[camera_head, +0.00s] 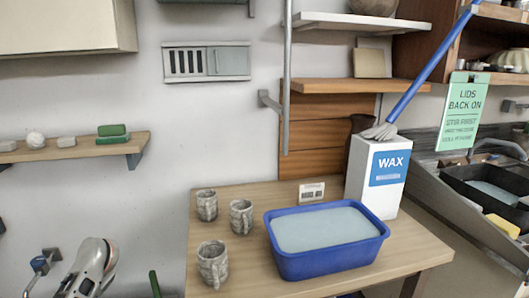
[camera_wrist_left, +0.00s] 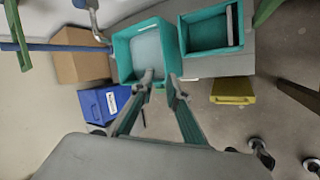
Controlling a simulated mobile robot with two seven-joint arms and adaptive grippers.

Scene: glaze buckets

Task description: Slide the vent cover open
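The vent (camera_head: 207,64) is a light grey panel on the wall, upper left of centre in the head view. Dark vertical slots show in its left half. A plain grey cover plate (camera_head: 230,62) with a small upright grip near its left edge lies over the right half. My left arm shows at the lower left of the head view, well below and apart from the vent. In the left wrist view my left gripper (camera_wrist_left: 161,84) has its two fingers apart with nothing held between them. The vent is not visible there. My right gripper is not in view.
A wooden shelf (camera_head: 80,148) with small blocks is below left of the vent. A grey vertical pipe (camera_head: 287,80) stands to its right. The table (camera_head: 235,278) holds mugs (camera_head: 241,216), a blue tub (camera_head: 325,263) and a WAX box (camera_head: 363,172). Wall around the vent is clear.

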